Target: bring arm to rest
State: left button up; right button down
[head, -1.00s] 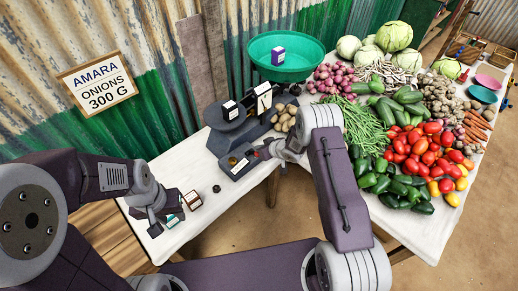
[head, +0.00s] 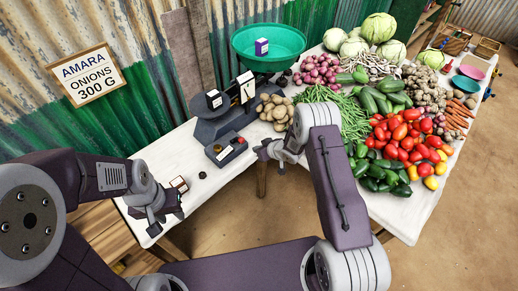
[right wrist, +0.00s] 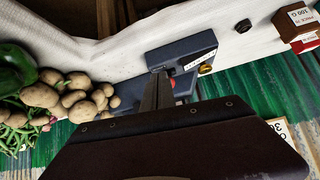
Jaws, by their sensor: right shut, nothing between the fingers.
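My right gripper (head: 264,152) is shut and empty, just off the front right of the grey box with a red button (head: 226,150). In the right wrist view its closed fingers (right wrist: 157,88) overlap the picture of this box (right wrist: 188,52) and hide part of the red button. I cannot tell the exact gap. My left gripper (head: 153,224) hangs at the table's front left edge; its jaws are too unclear to read.
Potatoes (head: 273,108) lie close by. A small brown box (head: 179,184) and black knob (head: 202,175) stand on the white table (head: 168,155). Floor is free in front.

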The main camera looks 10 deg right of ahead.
jog(key=w+r+t, duration=0.2)
jog(key=w+r, duration=0.2)
jog(key=r, duration=1.1)
jog(key=s+d+r+m+h, duration=0.2)
jog(key=s+r, duration=0.2)
jog(key=r, duration=0.5)
jog(key=s+d+f+m+g, duration=0.1)
jog(key=s+f+g, duration=0.1)
jog(key=s, duration=0.8)
jog(key=s+d+f+m+g+h, duration=0.1)
jog(key=s+f+g, duration=0.2)
jog(key=s, duration=0.7)
jog(key=s+d+f+m+g+h, duration=0.1)
jog(key=s+g, duration=0.3)
jog(key=s, duration=0.7)
jog(key=shift+d+f, duration=0.5)
jog(key=shift+f, duration=0.2)
